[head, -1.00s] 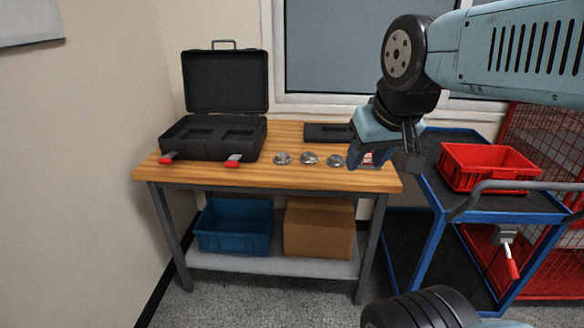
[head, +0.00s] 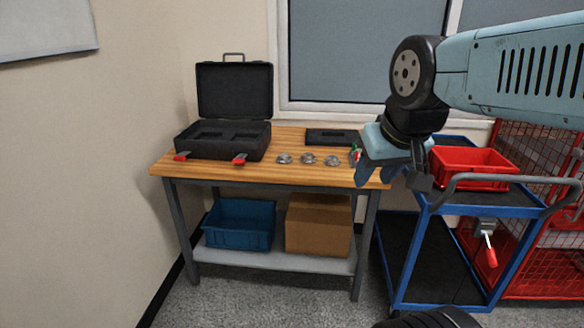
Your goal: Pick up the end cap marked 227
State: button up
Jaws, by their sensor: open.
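Three small silver round parts stand in a row on the wooden workbench (head: 240,178): a left one (head: 284,158), a middle one (head: 308,159) and a right one (head: 332,161). They look like the end caps, but any markings are too small to read, so I cannot tell which is 227. My gripper (head: 392,180) is open, to the right of the row, in front of the bench's right end in the picture. It looks empty and apart from the parts.
An open black case (head: 222,140) stands on the bench's left. A dark tray (head: 331,137) lies behind the parts. A small red and green item (head: 355,154) is partly hidden by my gripper. A blue cart (head: 470,205) with a red bin (head: 472,168) stands right.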

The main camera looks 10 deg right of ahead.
aim_at(308, 158)
jog(key=z, duration=0.2)
jog(key=i, duration=0.9)
jog(key=u, duration=0.1)
